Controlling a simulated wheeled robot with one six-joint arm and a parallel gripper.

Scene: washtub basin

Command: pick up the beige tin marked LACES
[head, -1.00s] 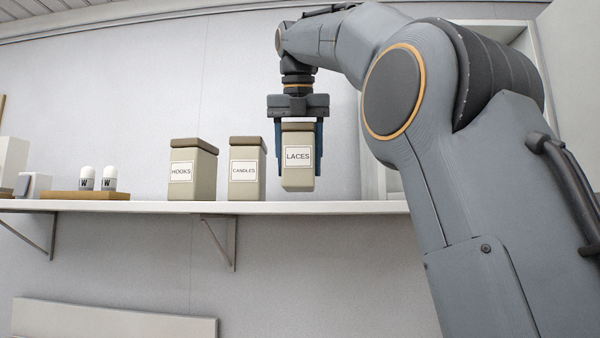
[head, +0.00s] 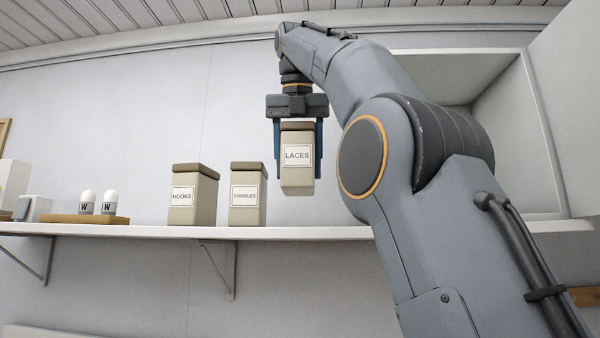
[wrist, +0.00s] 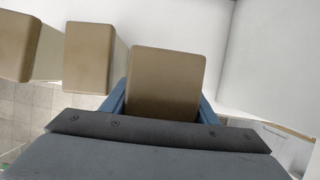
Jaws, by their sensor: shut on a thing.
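The beige tin marked LACES (head: 297,170) hangs upright in my gripper (head: 298,150), with clear air between its base and the shelf. In the wrist view, the brown lid of the LACES tin (wrist: 166,80) lies between the fingers of my gripper (wrist: 160,98). The lower part of the tin is hidden there.
The HOOKS tin (head: 193,197) and CANDLES tin (head: 248,196) stand on the shelf (head: 320,232) to the left. Further left, two white-capped shakers (head: 98,203) stand on a wooden board (head: 75,219). An open white cabinet (head: 495,130) is behind my arm at right.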

